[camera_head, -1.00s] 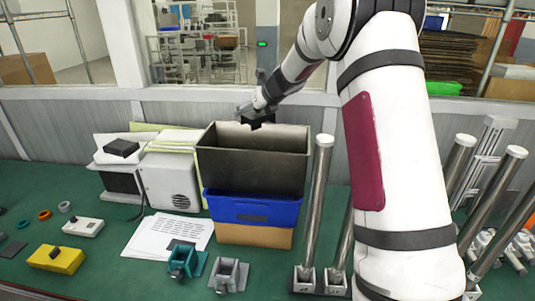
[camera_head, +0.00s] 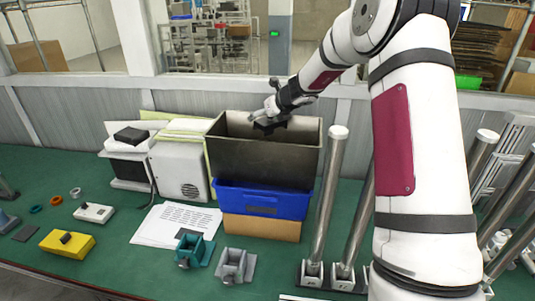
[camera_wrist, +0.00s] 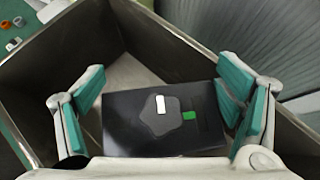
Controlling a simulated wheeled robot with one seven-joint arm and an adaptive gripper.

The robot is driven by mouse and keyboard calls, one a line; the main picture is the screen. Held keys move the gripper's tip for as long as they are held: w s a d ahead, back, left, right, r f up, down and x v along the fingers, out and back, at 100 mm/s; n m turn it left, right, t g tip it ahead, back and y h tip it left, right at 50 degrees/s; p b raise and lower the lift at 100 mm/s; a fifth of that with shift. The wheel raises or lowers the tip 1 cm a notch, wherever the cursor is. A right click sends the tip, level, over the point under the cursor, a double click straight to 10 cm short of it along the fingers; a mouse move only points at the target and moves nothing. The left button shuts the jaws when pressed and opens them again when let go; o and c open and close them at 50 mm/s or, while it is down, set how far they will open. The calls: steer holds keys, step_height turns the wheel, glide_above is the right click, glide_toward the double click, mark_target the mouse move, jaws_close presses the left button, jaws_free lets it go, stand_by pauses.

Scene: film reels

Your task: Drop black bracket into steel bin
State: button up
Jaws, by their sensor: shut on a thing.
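The steel bin (camera_head: 262,160) is a dark grey, open-topped box on top of a blue bin. My gripper (camera_head: 268,120) is at the bin's mouth, within its rim. The black bracket (camera_head: 270,128) hangs from it and is partly hidden by the gripper and bin wall. In the wrist view, the bracket (camera_wrist: 125,125) is a flat, dark block with a white mark and a green mark. It sits between the teal finger pads, and the gripper is shut on it. The bin's inner wall (camera_wrist: 45,95) and floor show around and below it.
The blue bin (camera_head: 262,200) rests on a cardboard box (camera_head: 262,227). A grey speaker-like box (camera_head: 180,172) stands to the left. Upright metal posts (camera_head: 328,195) stand close to the right. Teal (camera_head: 192,250) and grey (camera_head: 235,265) fixtures lie in front on the green table.

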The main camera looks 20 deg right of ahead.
steer(key=o, duration=1.6)
steer(key=shift+c, duration=0.2)
steer(key=a+v, duration=0.1)
steer(key=v, duration=1.1)
steer(key=shift+d, duration=0.5)
steer(key=shift+r, duration=0.1)
